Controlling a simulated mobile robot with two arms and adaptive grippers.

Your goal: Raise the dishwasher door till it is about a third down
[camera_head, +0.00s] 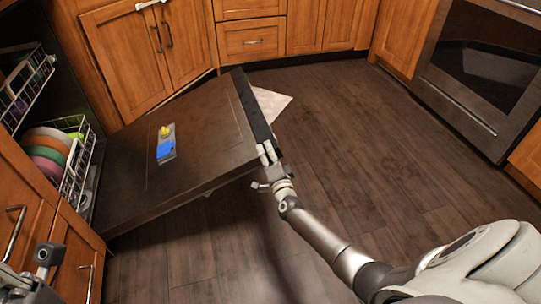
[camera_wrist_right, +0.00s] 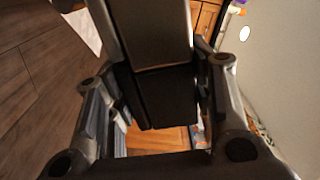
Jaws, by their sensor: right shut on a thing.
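The dishwasher door (camera_head: 205,130) is a dark panel on the left of the head view. It hangs well open with its inner face up, its free edge raised clear of the floor. My right gripper (camera_head: 268,155) is shut on the door's free edge near its close corner. In the right wrist view the dark door edge (camera_wrist_right: 165,95) lies between the two fingers. My left gripper (camera_head: 40,268) shows only partly at the lower left, apart from the door; its jaws cannot be made out.
Dish racks (camera_head: 75,180) with colored plates stand inside the dishwasher at left. A blue and yellow item (camera_head: 166,148) sits on the door's inner face. Wooden cabinets (camera_head: 150,50) line the back, an oven (camera_head: 480,75) stands at right. The wood floor (camera_head: 370,150) is open; a pale mat (camera_head: 272,102) lies behind the door.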

